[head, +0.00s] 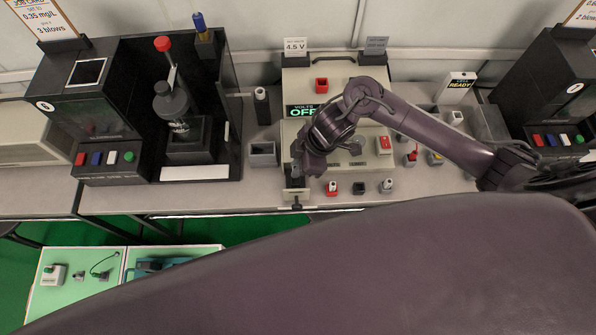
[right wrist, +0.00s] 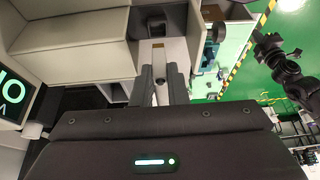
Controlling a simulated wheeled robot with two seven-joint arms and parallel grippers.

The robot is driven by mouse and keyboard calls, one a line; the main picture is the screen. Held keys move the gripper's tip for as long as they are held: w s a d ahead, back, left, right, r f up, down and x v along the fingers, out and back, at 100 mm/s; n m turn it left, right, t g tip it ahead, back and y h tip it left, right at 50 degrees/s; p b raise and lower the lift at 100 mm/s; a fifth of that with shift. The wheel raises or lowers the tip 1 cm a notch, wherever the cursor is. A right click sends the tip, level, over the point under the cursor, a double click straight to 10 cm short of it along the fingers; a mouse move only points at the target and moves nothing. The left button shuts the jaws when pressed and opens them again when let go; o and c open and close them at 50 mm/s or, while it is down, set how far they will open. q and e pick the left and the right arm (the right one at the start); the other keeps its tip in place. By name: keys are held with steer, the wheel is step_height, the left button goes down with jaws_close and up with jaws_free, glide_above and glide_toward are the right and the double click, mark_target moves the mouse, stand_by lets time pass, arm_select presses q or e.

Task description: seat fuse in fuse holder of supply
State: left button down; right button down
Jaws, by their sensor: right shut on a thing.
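The supply (head: 373,165) is a beige box with a dark display reading "VOLTS OFF", at the middle of the bench in the head view. A narrow light part with a dark knob (head: 296,206) sticks out at its front left; it looks like the fuse holder, also seen in the right wrist view (right wrist: 158,43). My right gripper (head: 297,180) is just above that part. In the right wrist view its two fingers (right wrist: 161,85) are close together around a small grey piece, likely the fuse, mostly hidden. Whether it touches the holder I cannot tell. My left gripper is not in view.
A black tester (head: 95,115) with coloured buttons stands left of the supply, and another (head: 548,85) at the far right. A small grey open box (head: 262,153) lies left of the supply. Small parts, including a red-based one (head: 332,188), stand along the bench's front.

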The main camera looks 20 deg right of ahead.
step_height(320, 180, down, 4)
steer(key=shift+r, duration=0.15)
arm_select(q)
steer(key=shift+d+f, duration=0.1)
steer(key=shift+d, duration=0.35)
arm_select(e)
steer(key=shift+f, duration=0.3)
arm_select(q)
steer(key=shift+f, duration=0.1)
arm_select(e)
steer(key=shift+f, duration=0.1)
steer(key=c, duration=1.7)
jaws_free()
steer(key=shift+r, duration=0.3)
arm_select(q)
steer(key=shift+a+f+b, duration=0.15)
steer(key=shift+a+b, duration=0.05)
steer(key=shift+b, duration=0.15)
arm_select(e)
steer(key=v, duration=1.1)
steer(key=shift+d+r, duration=0.15)
steer(key=shift+r, duration=0.2)
